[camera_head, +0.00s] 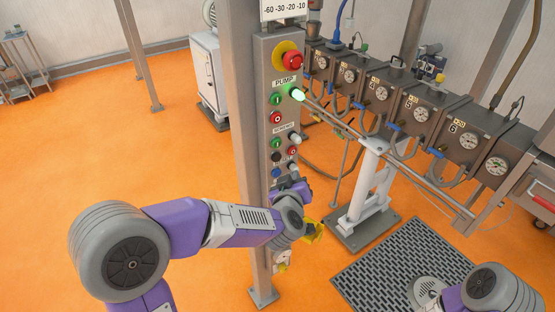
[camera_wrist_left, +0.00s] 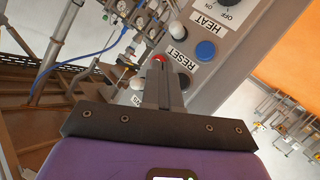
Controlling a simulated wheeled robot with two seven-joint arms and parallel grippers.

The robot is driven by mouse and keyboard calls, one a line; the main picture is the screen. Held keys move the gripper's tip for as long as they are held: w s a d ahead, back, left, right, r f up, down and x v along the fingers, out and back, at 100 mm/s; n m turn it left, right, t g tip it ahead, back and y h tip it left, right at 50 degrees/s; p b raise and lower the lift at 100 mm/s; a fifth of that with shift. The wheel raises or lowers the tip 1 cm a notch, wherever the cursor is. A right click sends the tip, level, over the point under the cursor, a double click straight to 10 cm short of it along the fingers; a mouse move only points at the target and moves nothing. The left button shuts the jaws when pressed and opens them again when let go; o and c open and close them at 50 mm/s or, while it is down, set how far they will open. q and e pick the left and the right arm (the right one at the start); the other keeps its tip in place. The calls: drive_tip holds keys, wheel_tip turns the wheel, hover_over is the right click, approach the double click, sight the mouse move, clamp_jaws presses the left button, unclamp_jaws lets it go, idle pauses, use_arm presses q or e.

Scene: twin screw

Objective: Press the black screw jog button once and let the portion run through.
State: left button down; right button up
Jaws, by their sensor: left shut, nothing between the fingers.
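The control panel (camera_head: 284,130) stands on a grey column in the head view. The black screw jog button (camera_head: 275,157) is a small dark knob under the SCREWS label, left of a red button (camera_head: 292,152). My left gripper (camera_head: 292,187) is just below the lower buttons, pointing up at the panel. In the left wrist view its shut, empty fingers (camera_wrist_left: 163,78) lie in front of the panel, close to the red button (camera_wrist_left: 159,59) and a dark knob (camera_wrist_left: 184,80). I cannot tell whether they touch. My right arm shows at bottom right; its gripper is out of view.
A blue button (camera_head: 276,173) and a white one (camera_head: 294,168) sit near the RESET label. A red emergency stop (camera_head: 292,61) and a lit green lamp (camera_head: 297,93) are higher up. The grey barrel sections (camera_head: 427,107) with gauges stand to the right.

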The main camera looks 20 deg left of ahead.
sight(281, 159)
use_arm(q)
drive_tip(key=shift+w+a, duration=0.8)
drive_tip(key=shift+a, duration=0.25)
drive_tip(key=shift+w+a, duration=0.8)
drive_tip(key=shift+a, duration=0.2)
idle(0.5)
drive_tip(key=shift+w+a, duration=0.25)
drive_tip(key=shift+a, duration=0.1)
drive_tip(key=shift+w+a+b, duration=0.3)
drive_tip(key=shift+a, duration=0.1)
idle(0.9)
drive_tip(key=shift+s+d, duration=0.55)
drive_tip(key=shift+d, duration=0.2)
